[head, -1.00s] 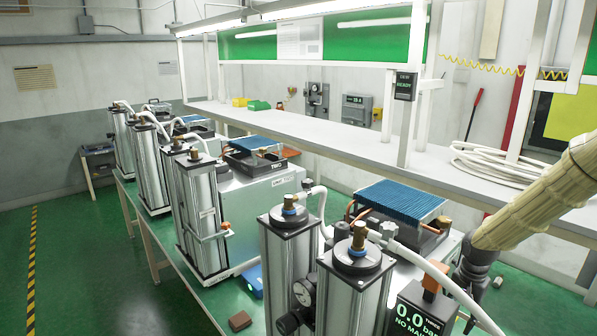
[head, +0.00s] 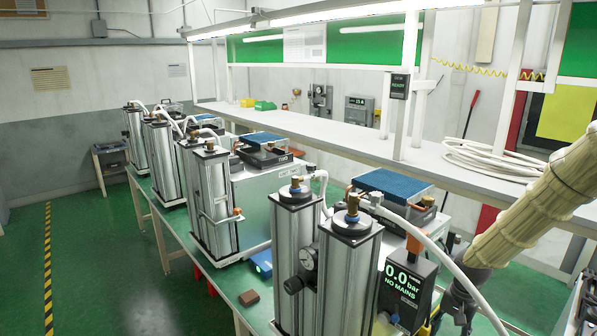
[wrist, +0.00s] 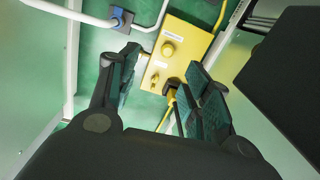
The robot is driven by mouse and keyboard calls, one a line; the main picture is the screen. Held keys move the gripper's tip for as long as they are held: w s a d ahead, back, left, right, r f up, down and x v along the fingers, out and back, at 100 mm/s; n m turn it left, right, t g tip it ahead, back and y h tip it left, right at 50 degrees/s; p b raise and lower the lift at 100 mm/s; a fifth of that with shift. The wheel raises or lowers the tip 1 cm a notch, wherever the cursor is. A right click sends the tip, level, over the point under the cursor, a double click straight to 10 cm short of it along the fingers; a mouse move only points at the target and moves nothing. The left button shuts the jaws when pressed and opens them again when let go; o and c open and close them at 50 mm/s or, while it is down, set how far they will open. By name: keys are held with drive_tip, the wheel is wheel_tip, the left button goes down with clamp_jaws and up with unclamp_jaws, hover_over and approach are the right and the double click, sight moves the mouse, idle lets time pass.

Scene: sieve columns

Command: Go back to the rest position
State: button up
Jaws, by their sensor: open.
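My gripper (head: 462,305) shows at the lower right of the head view, dark and partly cut off, hanging from my cream-sleeved arm. It is right of the dark pressure display (head: 404,285) that reads 0.0 bar, NO MAINS. In the wrist view my gripper (wrist: 162,80) has its fingers spread, with nothing held between them. Beyond the fingertips is a yellow box (wrist: 182,45) with round knobs. A black plug (wrist: 172,87) with a yellow cable is on its lower side, partly behind the right finger. I cannot tell how far the fingers are from it.
Twin metal columns (head: 344,270) with white hoses stand left of my gripper. More columns line the green bench (head: 225,290). A white shelf (head: 330,145) with a coiled hose (head: 490,160) runs above. The green floor (head: 100,260) at left is clear.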

drive_tip(key=s+a+f+n+y, duration=0.1)
drive_tip(key=s+a+f+n, duration=0.1)
drive_tip(key=s+a+f, duration=0.55)
drive_tip(key=s+a+f+n, duration=0.2)
drive_tip(key=s+a+f, duration=0.3)
drive_tip(key=s+f, duration=0.45)
drive_tip(key=s+a+f+n, duration=0.2)
drive_tip(key=s+f, duration=0.1)
drive_tip(key=s, duration=0.7)
drive_tip(key=s+a+f+n+h, duration=0.1)
drive_tip(key=s+a+f+n, duration=0.1)
drive_tip(key=s, duration=0.8)
drive_tip(key=shift+s+a+f, duration=0.35)
drive_tip(key=shift+s+f, duration=0.05)
drive_tip(key=shift+f, duration=0.2)
wheel_tip(320, 180, down, 14)
drive_tip(key=b, duration=1.3)
drive_tip(key=shift+r, duration=0.2)
drive_tip(key=shift+c, duration=0.2)
